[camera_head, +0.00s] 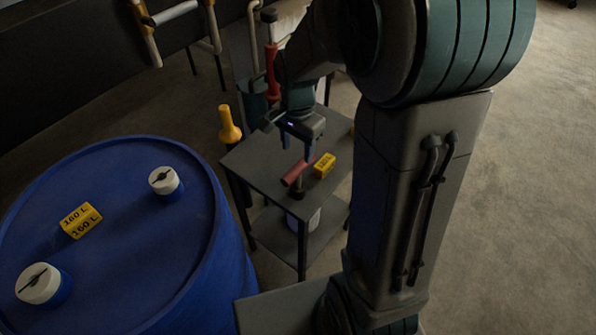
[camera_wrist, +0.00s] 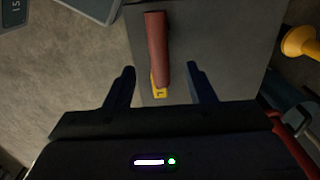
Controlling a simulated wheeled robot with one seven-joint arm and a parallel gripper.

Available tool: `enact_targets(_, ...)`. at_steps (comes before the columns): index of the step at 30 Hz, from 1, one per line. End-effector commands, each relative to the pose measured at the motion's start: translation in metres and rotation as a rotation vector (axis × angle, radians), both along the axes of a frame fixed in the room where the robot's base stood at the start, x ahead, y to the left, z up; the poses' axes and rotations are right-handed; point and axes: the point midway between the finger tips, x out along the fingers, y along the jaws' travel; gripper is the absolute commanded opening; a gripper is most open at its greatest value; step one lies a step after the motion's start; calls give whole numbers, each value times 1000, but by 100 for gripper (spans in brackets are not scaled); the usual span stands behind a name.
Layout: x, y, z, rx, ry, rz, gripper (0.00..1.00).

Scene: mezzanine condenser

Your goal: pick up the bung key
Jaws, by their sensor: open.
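The bung key (camera_head: 298,173) appears to be the red-handled tool on the small dark table (camera_head: 262,162). Its red bar lies across the top of a short stem with a dark foot, so it stands upright. In the wrist view the red handle (camera_wrist: 157,48) points away from me, with its near end between the finger lines. My gripper (camera_head: 298,149) is open and empty, just above and behind the handle. In the wrist view my open fingers (camera_wrist: 160,72) are on either side of the handle's near end, apart from it. The stem is hidden there.
A yellow block (camera_head: 324,165) is close to the key's right. A blue drum (camera_head: 120,255) with white caps stands at left. A yellow object (camera_head: 229,124) is behind the table's left edge. A white container (camera_head: 304,221) sits on the lower shelf. Open floor (camera_head: 530,200) lies right.

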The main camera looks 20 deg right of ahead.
Motion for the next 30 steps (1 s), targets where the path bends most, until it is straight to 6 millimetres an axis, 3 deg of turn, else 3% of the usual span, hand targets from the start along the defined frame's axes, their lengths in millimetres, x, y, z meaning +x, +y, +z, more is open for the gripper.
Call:
enact_targets(1, -1, 0, -13, 0, 6, 0, 49)
enact_targets(6, -1, 0, -43, 0, 4, 1, 49)
enact_targets(14, -1, 0, -62, 0, 1, 2, 49)
enact_targets(24, 0, -2, -105, 0, 1, 2, 49)
enact_targets(30, 0, -2, -109, 0, 0, 3, 49)
